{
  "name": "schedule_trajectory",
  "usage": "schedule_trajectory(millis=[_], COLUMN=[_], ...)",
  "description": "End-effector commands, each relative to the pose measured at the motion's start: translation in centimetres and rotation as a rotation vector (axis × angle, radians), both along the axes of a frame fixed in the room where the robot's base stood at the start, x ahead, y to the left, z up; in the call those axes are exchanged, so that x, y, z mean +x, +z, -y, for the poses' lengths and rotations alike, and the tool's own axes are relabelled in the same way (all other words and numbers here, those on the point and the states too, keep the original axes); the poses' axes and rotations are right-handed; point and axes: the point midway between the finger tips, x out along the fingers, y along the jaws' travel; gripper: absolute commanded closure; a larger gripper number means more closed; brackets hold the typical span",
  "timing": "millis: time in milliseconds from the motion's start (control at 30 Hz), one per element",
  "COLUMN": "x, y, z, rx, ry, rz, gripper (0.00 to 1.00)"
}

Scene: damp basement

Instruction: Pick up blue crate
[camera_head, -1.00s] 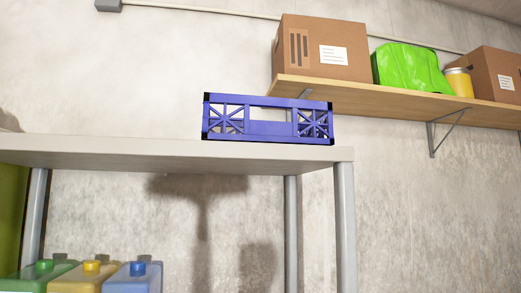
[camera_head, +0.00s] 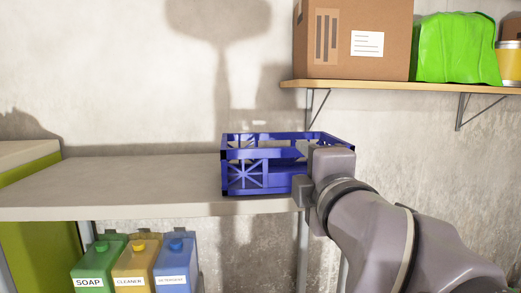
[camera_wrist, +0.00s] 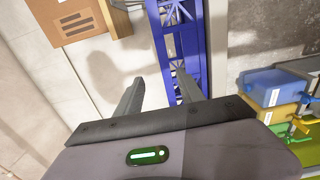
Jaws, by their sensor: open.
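The blue crate (camera_head: 262,177) stands upright on the right end of a grey shelf top (camera_head: 120,185) in the head view. It is open at the top and has lattice sides. My gripper (camera_head: 305,172) is at its front right corner and hides part of that end. In the wrist view, my gripper (camera_wrist: 160,82) has its two fingers apart with nothing held. One side of the crate (camera_wrist: 179,42) runs upward beyond the gap, and the right finger overlaps it. I cannot tell whether a finger touches the crate.
Soap, cleaner and detergent jugs (camera_head: 133,263) stand below the shelf top. A wooden wall shelf (camera_head: 400,87) at upper right holds a cardboard box (camera_head: 345,58), a green cloth-like heap (camera_head: 455,50) and a yellow can (camera_head: 509,65). The shelf top left of the crate is clear.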

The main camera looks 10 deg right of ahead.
Motion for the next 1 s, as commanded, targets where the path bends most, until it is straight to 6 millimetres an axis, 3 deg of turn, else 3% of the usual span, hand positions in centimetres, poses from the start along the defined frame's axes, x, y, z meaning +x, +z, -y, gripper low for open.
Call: schedule_trajectory(millis=[33, 300, 467, 733, 967, 1000], x=[1.5, 8.8, 10.5, 15.3, 15.7, 15.7], y=[-1.0, -0.4, -0.4, -0.4, -0.7, -0.7], z=[0.0, 0.0, 0.0, 0.1, 0.1, 0.1], rx=[0.001, 0.004, 0.004, 0.005, 0.005, 0.005], ry=[0.0, 0.001, 0.001, 0.001, 0.001, 0.001], rz=[-0.005, -0.006, -0.005, -0.005, -0.004, -0.004], gripper=[0.55, 0.55, 0.55, 0.55, 0.55, 0.58])
